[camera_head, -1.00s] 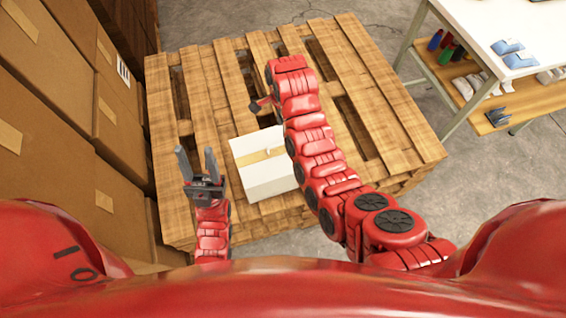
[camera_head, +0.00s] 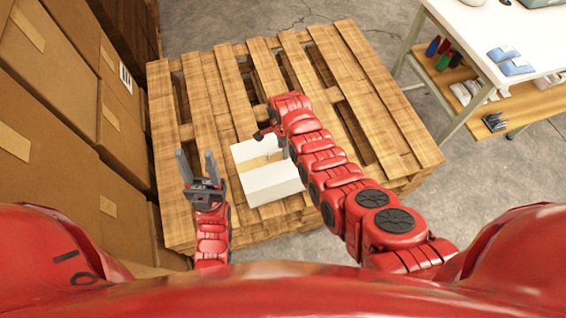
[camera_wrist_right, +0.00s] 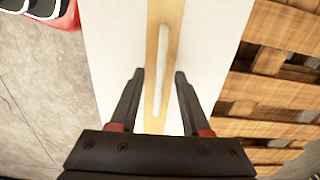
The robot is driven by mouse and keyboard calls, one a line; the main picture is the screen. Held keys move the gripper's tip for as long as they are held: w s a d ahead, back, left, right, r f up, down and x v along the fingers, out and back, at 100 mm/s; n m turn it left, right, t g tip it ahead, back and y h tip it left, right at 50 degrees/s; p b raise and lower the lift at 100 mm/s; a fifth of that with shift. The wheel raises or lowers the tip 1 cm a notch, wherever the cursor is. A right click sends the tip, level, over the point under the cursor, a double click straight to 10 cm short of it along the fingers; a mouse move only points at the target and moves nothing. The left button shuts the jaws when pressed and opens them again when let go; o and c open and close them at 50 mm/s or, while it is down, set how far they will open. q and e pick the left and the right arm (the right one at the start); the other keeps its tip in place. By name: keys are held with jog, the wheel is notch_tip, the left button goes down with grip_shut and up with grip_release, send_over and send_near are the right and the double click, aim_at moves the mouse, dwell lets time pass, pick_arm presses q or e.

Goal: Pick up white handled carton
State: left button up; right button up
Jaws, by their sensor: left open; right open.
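The white carton (camera_head: 270,184) stands on the wooden pallet, with a tan tape strip and a raised white handle (camera_wrist_right: 161,70) along its top. In the right wrist view the carton top (camera_wrist_right: 115,40) fills the middle. My right gripper (camera_wrist_right: 159,75) is open above the carton, its fingers on either side of the handle line; whether they touch it I cannot tell. In the head view my right arm hides part of the carton and most of that gripper (camera_head: 264,134). My left gripper (camera_head: 197,167) is open and empty, left of the carton.
The wooden pallet (camera_head: 225,95) has gaps between its slats and is bare around the carton. Brown cardboard boxes (camera_head: 60,120) are stacked along the left. A white table (camera_head: 500,25) with a lower shelf holding small items stands at the upper right.

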jog(key=shift+f, duration=0.3)
grip_shut()
dwell(1.4)
